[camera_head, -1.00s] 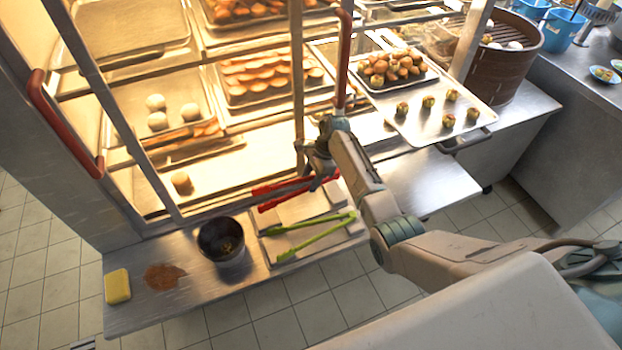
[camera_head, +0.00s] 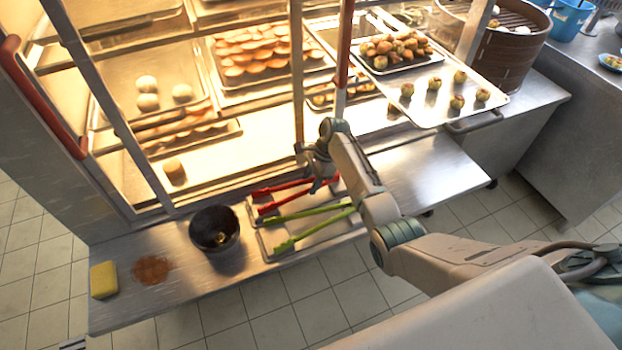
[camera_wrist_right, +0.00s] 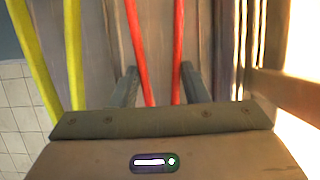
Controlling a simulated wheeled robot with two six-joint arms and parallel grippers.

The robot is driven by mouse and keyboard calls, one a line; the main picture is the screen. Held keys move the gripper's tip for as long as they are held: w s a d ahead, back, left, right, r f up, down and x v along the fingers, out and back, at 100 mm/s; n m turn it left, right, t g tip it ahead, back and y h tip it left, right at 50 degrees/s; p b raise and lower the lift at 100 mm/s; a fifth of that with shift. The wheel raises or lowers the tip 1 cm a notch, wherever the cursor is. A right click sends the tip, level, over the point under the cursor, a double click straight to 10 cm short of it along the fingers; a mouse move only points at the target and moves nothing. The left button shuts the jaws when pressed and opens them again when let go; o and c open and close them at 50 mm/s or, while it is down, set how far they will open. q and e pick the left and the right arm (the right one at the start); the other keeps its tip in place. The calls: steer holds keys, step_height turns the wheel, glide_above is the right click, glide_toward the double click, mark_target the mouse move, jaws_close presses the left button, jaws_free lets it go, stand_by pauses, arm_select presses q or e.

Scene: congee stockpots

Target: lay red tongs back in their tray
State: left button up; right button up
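The red tongs (camera_head: 290,194) lie in the back part of the shallow metal tray (camera_head: 262,243) on the steel counter. The green tongs (camera_head: 308,222) lie in front of them in the same tray. My right gripper (camera_head: 321,182) is low over the right end of the red tongs and hides part of them. In the right wrist view both red arms (camera_wrist_right: 137,50) run between my two spread fingers (camera_wrist_right: 160,88), with a small gap on each side. The gripper looks open. My left gripper is not in view.
A dark pot (camera_head: 215,232) stands left of the tray, with a brown spill (camera_head: 152,270) and a yellow sponge (camera_head: 103,280) farther left. The warming cabinet's post (camera_head: 297,80) and red handle (camera_head: 344,45) rise close to my right gripper. Counter to the right is clear.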

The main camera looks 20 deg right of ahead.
steer(key=o, duration=0.6)
arm_select(q)
steer(key=shift+w, duration=0.15)
steer(key=shift+w, duration=0.15)
arm_select(e)
steer(key=shift+r, duration=0.1)
arm_select(q)
steer(key=shift+s+f, duration=0.1)
steer(key=shift+s, duration=0.1)
arm_select(e)
steer(key=v, duration=0.7)
steer(key=shift+d+r, duration=0.1)
steer(key=shift+r, duration=0.1)
